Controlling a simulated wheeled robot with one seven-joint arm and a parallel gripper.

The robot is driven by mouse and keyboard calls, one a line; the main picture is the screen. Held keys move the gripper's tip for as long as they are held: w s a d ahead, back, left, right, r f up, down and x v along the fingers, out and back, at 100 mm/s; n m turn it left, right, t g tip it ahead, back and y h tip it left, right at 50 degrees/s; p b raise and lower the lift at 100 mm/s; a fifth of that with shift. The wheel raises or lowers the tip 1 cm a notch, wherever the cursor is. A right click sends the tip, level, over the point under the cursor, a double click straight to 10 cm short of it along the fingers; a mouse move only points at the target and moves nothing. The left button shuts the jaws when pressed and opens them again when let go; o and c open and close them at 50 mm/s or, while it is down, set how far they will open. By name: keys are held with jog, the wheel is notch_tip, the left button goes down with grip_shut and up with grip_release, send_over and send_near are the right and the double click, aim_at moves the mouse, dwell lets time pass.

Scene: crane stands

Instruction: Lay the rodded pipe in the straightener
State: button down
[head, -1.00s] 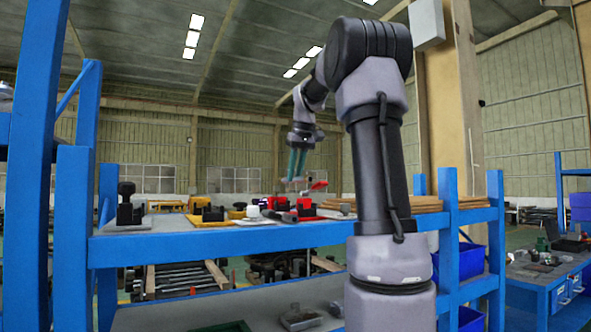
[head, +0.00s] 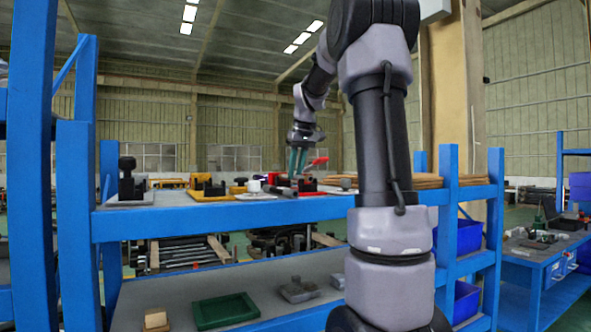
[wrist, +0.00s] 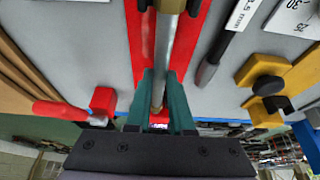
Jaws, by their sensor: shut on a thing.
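My gripper (head: 298,162) is over the top shelf, its teal fingers pointing down. In the wrist view, my gripper (wrist: 160,98) is shut on a silver pipe (wrist: 164,58) that runs away from the fingers. A brass-coloured piece (wrist: 171,5) is at its far end, cut off by the frame edge. A long red base (wrist: 141,35) lies under the pipe; I cannot tell whether they touch. A red block with a red handle (wrist: 62,112) stands left of the fingers. I cannot tell for sure which fixture is the straightener. In the head view the pipe is too small to make out.
A yellow fixture with a black knob (wrist: 270,78) and a dark-handled tool (wrist: 212,65) lie right of the fingers. Brown boards (wrist: 25,75) lie left. A black fixture (head: 129,182) stands at the shelf's left end. A green tray (head: 225,310) is on the lower shelf.

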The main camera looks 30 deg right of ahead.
dwell(0.3)
jog(key=c, duration=0.7)
grip_release()
jog(key=v, duration=1.1)
jog(key=s+a+f, duration=0.2)
jog(key=s+a, duration=0.1)
jog(key=s, duration=0.1)
jog(key=s+a+f+m+t, duration=0.1)
jog(key=s+a+f, duration=0.2)
jog(key=s+a, duration=0.1)
jog(key=s+a+f+m+y, duration=0.1)
jog(key=s+a+f, duration=0.2)
jog(key=s, duration=0.1)
jog(key=shift+s+a, duration=0.35)
jog(key=shift+s, duration=0.05)
jog(key=s+a+f+m, duration=0.1)
jog(key=s+f, duration=0.2)
jog(key=s+a+f+t, duration=0.1)
jog(key=s+a+f, duration=0.1)
jog(key=s+f, duration=0.1)
jog(key=s+a+f+m, duration=0.1)
jog(key=s+a+f, duration=0.1)
jog(key=s+f, duration=0.1)
jog(key=shift+f+m+t+y, duration=0.3)
jog(key=shift+f+y, duration=0.1)
jog(key=shift+f, duration=0.15)
